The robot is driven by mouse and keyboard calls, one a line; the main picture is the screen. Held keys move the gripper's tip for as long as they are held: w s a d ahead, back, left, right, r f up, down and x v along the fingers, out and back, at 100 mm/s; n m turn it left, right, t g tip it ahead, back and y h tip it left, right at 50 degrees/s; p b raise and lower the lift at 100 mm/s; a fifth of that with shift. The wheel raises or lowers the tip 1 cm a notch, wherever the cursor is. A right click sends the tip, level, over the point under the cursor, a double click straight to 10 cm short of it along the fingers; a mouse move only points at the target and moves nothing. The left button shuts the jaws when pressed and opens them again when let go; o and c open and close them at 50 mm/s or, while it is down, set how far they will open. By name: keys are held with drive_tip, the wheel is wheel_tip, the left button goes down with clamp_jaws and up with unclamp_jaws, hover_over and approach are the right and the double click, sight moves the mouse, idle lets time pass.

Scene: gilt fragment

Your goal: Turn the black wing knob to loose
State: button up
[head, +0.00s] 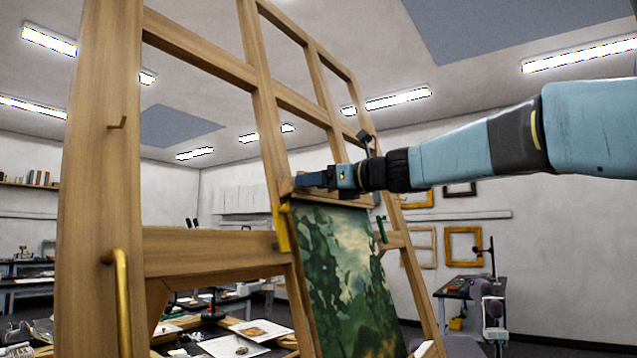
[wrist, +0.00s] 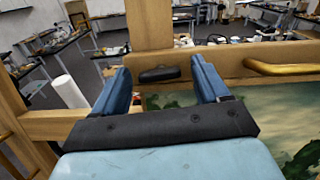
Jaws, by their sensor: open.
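The black wing knob (wrist: 159,74) lies sideways on the face of a wooden easel crossbar in the wrist view, near the foot of an upright. My gripper (wrist: 160,64) is open, with one blue finger on each side of the knob and a gap to it on both sides. I cannot tell how far the fingertips are from the crossbar. In the head view my gripper (head: 310,181) is at the easel's middle upright, just above the painting; the knob cannot be made out there.
The wooden easel (head: 100,180) fills the left and middle of the head view. A painting (head: 345,275) stands below my gripper. A yellow handle (head: 283,230) and a green one (head: 382,230) are close by. A brass handle (wrist: 285,66) is right of the knob.

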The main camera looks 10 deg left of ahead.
drive_tip(key=c, duration=1.1)
drive_tip(key=shift+o, duration=0.2)
